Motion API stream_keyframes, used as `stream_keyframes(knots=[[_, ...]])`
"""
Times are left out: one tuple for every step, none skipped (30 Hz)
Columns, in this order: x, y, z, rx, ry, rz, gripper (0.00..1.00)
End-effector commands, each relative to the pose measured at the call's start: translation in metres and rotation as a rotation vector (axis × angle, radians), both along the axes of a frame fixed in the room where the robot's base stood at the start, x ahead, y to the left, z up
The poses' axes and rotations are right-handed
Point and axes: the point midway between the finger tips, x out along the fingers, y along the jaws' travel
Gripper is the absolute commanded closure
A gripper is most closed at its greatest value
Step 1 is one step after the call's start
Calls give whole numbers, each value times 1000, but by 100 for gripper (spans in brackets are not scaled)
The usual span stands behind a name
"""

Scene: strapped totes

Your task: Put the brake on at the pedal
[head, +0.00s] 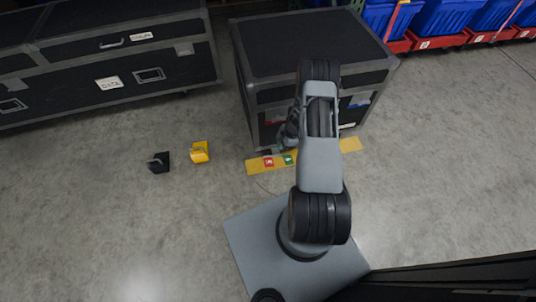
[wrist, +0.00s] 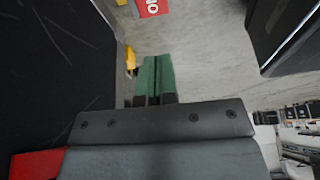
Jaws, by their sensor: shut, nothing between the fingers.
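The brake strip is a yellow plate (head: 350,145) on the floor along the foot of a black case (head: 310,45). It carries a red label (head: 268,162) and a green label (head: 289,159). A small dark part (head: 266,152), perhaps the pedal, shows just behind the red label. My gripper (head: 284,143) is low beside the case's front, near the green label; my arm hides part of it. In the wrist view its two green fingers (wrist: 155,78) are together with nothing between them. The red label (wrist: 150,8) lies beyond them. I cannot tell the pedal's position or any contact.
A yellow block (head: 200,152) and a black block (head: 159,162) stand on the floor to the left. A long black case (head: 105,60) stands at the back left. Blue totes (head: 440,17) on red bases line the back right. Floor between is clear.

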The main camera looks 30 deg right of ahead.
Motion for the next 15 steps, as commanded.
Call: stream_keyframes(knots=[[0,0,0,0,0,0,100],[0,0,0,0,1,1,100],[0,1,0,0,1,1,100],[0,1,0,0,0,2,100],[0,1,0,0,0,2,100],[0,1,0,0,0,2,100],[0,1,0,0,0,2,100],[0,1,0,0,0,3,100],[0,1,0,0,0,3,100],[0,1,0,0,0,3,100],[0,1,0,0,0,2,100],[0,1,0,0,0,2,100],[0,1,-1,0,0,2,100],[0,1,-2,0,0,2,100],[0,2,-4,0,1,1,100]])
